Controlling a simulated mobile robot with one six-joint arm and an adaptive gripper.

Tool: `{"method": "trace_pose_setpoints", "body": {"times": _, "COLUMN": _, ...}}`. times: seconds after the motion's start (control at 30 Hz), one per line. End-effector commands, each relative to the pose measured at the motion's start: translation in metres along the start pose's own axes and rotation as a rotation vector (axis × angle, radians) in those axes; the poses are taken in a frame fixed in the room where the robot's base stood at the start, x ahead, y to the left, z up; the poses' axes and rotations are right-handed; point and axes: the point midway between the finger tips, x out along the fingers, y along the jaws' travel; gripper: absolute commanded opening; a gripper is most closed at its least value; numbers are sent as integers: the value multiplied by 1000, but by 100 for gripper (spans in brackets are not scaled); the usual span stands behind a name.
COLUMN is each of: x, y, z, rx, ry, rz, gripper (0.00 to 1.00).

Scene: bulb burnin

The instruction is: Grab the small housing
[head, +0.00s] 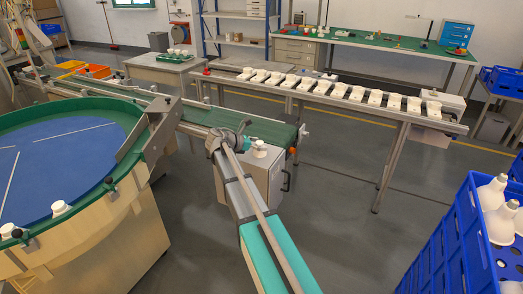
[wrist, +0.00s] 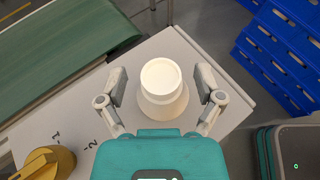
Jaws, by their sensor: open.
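A small white housing (wrist: 163,82), round with a wider lower part, stands on a light grey cabinet top (wrist: 200,52) in the wrist view. In the head view the white housing (head: 259,149) shows beside the end of my arm, above the grey cabinet (head: 268,182). My gripper (wrist: 161,86) is open, with one finger on the left and one on the right of the housing. Gaps show between the fingers and the housing, so it is not held. The fingers are hard to make out in the head view.
A green conveyor belt (wrist: 60,62) runs beside the cabinet. A yellow knob (wrist: 45,163) sits on the cabinet top. Blue crates (wrist: 278,50) lie beyond the cabinet. A round feeder table (head: 70,160) stands at left, a rack of white parts (head: 330,90) behind.

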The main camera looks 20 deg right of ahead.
Motion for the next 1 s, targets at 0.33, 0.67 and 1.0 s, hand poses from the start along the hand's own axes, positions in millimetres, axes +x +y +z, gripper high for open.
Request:
{"method": "trace_pose_setpoints", "body": {"times": 0.33, "x": 0, "y": 0, "z": 0, "rx": 0, "ry": 0, "rz": 0, "gripper": 76}}
{"method": "trace_pose_setpoints", "body": {"times": 0.67, "x": 0, "y": 0, "z": 0, "rx": 0, "ry": 0, "rz": 0, "gripper": 22}}
{"method": "trace_pose_setpoints", "body": {"times": 1.0, "x": -1, "y": 0, "z": 1, "rx": 0, "ry": 1, "rz": 0, "gripper": 22}}
